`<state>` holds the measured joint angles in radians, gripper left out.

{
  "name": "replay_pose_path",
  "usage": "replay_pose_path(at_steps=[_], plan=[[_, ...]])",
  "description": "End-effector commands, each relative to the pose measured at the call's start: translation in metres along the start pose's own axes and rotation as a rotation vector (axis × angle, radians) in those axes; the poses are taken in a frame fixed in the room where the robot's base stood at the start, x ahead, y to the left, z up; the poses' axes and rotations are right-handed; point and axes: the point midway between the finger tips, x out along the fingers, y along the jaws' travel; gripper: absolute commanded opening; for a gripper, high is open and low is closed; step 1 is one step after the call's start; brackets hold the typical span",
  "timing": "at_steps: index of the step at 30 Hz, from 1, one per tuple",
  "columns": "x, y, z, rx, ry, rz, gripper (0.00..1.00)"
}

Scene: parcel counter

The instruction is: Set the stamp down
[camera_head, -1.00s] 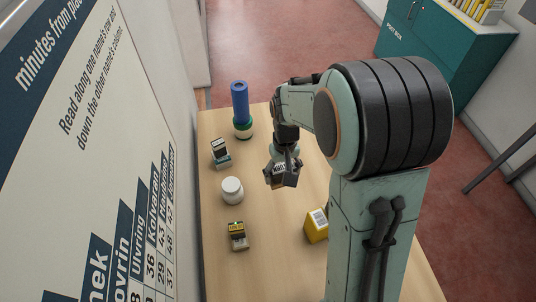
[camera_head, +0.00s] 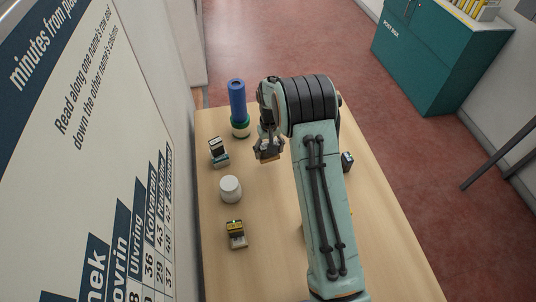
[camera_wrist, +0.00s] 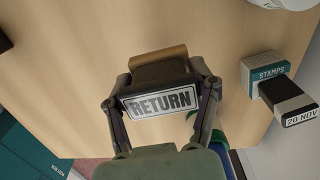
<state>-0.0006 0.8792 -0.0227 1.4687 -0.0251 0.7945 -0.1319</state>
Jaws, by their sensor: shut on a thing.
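My gripper (camera_head: 268,152) is shut on a stamp (camera_wrist: 160,98) marked RETURN. In the wrist view the stamp's dark body with its white label sits between the fingers, and a light wood part (camera_wrist: 158,56) shows beyond it. The table (camera_wrist: 70,70) lies behind it; I cannot tell whether the stamp touches it. In the head view my gripper is over the far part of the table (camera_head: 270,200), to the right of the teal STAMPS box (camera_head: 220,159), and the stamp is small and partly hidden there.
The STAMPS box (camera_wrist: 266,72) has a dark block (camera_wrist: 290,100) against it. A blue cylinder (camera_head: 237,98) stands at the far left. A white jar (camera_head: 230,190) and a black-and-yellow item (camera_head: 236,228) stand nearer. A small dark item (camera_head: 347,161) sits right of my arm.

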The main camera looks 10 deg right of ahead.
Motion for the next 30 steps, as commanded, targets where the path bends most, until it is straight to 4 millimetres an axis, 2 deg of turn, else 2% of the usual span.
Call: replay_pose_path(at_steps=[6,10,23,24,26,30], plan=[[0.023,0.002,-0.015,0.0,-0.002,0.0,0.24],[0.04,0.002,-0.014,0.0,-0.002,0.0,0.24],[0.047,0.002,-0.014,0.0,0.001,0.0,0.24],[0.047,0.002,-0.014,0.0,0.001,0.0,0.66],[0.047,0.002,-0.014,0.0,0.001,0.0,0.85],[0.047,0.002,-0.014,0.0,0.001,0.0,0.88]])
